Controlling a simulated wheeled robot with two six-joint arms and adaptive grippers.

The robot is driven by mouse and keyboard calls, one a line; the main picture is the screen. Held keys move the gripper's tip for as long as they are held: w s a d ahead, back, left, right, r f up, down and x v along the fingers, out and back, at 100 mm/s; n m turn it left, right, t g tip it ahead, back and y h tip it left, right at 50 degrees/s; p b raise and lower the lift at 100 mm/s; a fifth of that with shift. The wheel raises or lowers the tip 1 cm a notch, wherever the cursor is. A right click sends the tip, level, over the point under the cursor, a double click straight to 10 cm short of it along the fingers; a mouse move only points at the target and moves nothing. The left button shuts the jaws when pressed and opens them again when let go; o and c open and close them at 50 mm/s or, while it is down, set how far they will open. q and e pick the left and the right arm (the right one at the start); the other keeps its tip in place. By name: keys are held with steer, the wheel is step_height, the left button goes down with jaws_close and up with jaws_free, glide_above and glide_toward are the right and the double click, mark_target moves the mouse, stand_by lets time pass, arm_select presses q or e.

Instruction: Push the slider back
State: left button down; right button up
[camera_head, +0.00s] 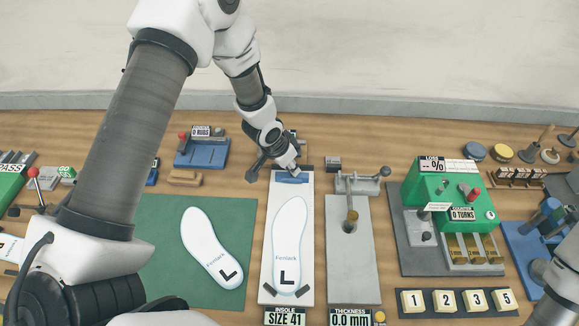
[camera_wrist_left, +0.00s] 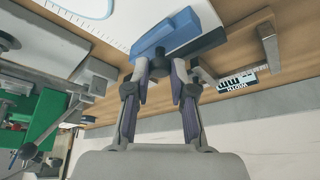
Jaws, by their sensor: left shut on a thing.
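The blue slider (camera_head: 291,178) sits at the far end of the white size gauge (camera_head: 267,235), just beyond the toe of a white insole (camera_head: 290,235) marked L. My left gripper (camera_head: 291,170) reaches down to it from behind and is shut on it. In the left wrist view my left gripper's fingers (camera_wrist_left: 161,70) are at the blue slider (camera_wrist_left: 172,36); their exact contact is partly hidden. A display at the gauge's near end reads SIZE 41 (camera_head: 285,317). My right gripper is outside the views.
A second insole (camera_head: 212,250) lies on a green mat (camera_head: 155,225) to the left. A grey thickness gauge (camera_head: 352,265) stands close on the right, with a green machine (camera_head: 440,190) beyond it. A blue fixture (camera_head: 202,154) is at the back left.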

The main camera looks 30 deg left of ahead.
mark_target(283, 180)
arm_select(q)
steer(key=c, duration=1)
jaws_free()
steer(key=shift+w+f, duration=0.1)
steer(key=shift+w, duration=0.05)
steer(key=shift+w+f, duration=0.15)
steer(key=shift+w, duration=0.15)
steer(key=v, duration=0.7)
steer(key=shift+r, duration=0.2)
steer(key=shift+a, duration=0.1)
steer(key=shift+s, duration=0.15)
